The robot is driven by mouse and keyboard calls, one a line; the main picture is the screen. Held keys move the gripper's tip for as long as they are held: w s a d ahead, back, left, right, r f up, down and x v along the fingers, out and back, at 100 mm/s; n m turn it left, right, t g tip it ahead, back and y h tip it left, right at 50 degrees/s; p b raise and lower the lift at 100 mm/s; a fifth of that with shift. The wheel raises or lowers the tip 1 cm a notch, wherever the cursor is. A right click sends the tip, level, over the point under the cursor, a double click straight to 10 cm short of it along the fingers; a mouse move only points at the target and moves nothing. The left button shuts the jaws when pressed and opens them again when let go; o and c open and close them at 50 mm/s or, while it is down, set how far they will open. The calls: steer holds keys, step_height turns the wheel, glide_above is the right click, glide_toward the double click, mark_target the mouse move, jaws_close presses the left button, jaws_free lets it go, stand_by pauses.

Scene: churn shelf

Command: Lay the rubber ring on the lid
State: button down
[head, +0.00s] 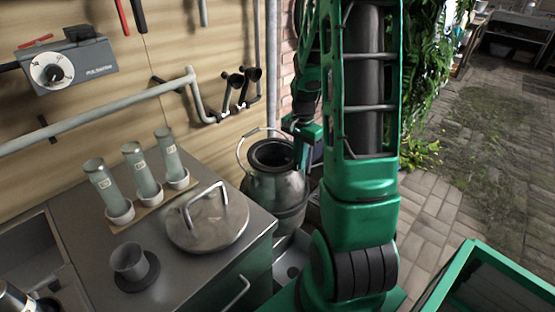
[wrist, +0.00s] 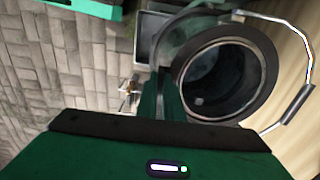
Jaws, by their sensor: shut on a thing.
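The lid (head: 205,232) is a round grey metal disc with a bar handle, lying flat on the metal bench in the head view. The rubber ring (head: 262,146) is a dark band at the mouth of the grey metal churn (head: 272,188); it also shows in the wrist view (wrist: 269,75). My gripper (head: 301,140) is at the right side of the churn's mouth. In the wrist view its fingers (wrist: 168,98) are closed at the ring's left edge. I cannot tell whether the ring is seated or slightly raised. My arm hides the space right of the churn.
Several glass tubes in white cups (head: 138,172) stand behind the lid. A grey cup on a dark disc (head: 132,264) stands at its front left. The churn's wire handle (head: 238,150) stands up at the left. Pipes run along the wall. A green crate (head: 455,280) is at lower right.

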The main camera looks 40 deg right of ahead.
steer(key=shift+r, duration=3)
